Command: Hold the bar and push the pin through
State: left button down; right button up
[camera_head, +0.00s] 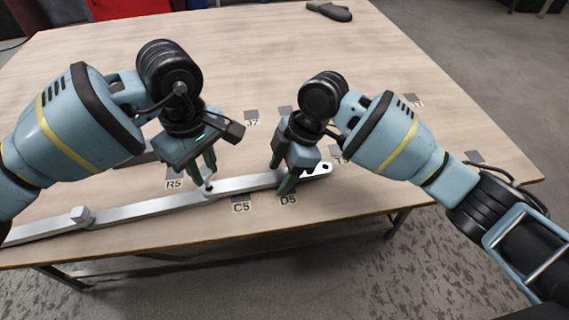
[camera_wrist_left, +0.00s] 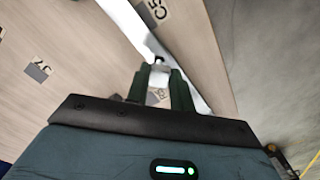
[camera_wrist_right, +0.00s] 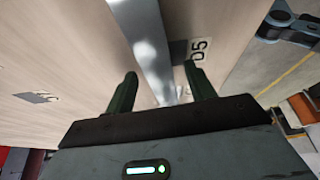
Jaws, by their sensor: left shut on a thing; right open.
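A long galvanized bar (camera_head: 140,206) lies along the front of the table. Its rounded right end (camera_head: 322,169) has dark holes. My left gripper (camera_head: 209,183) is shut on a small metal pin (camera_wrist_left: 158,61), low over the bar's middle; whether the pin sits in a hole cannot be told. My right gripper (camera_head: 287,182) is open near the bar's right end, one finger on each side of the bar. In the right wrist view the bar (camera_wrist_right: 150,45) runs between the open fingers (camera_wrist_right: 160,85), with gaps to both.
A block-like fitting (camera_head: 82,214) stands on the bar's left part. Flat dark markers with labels, such as C5 (camera_head: 241,198), lie on the wooden table (camera_head: 400,45). A black object (camera_head: 328,11) lies at the back edge. The table's middle and back are mostly clear.

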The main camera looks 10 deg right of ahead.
grip_shut()
dwell(0.3)
pick_arm(q)
jog(key=shift+f, duration=1.65)
dwell(1.9)
jog(key=c, duration=1.1)
grip_release()
jog(key=shift+c, duration=0.2)
jog(key=shift+r, duration=0.1)
jog(key=shift+r, duration=2.9)
pick_arm(e)
grip_release()
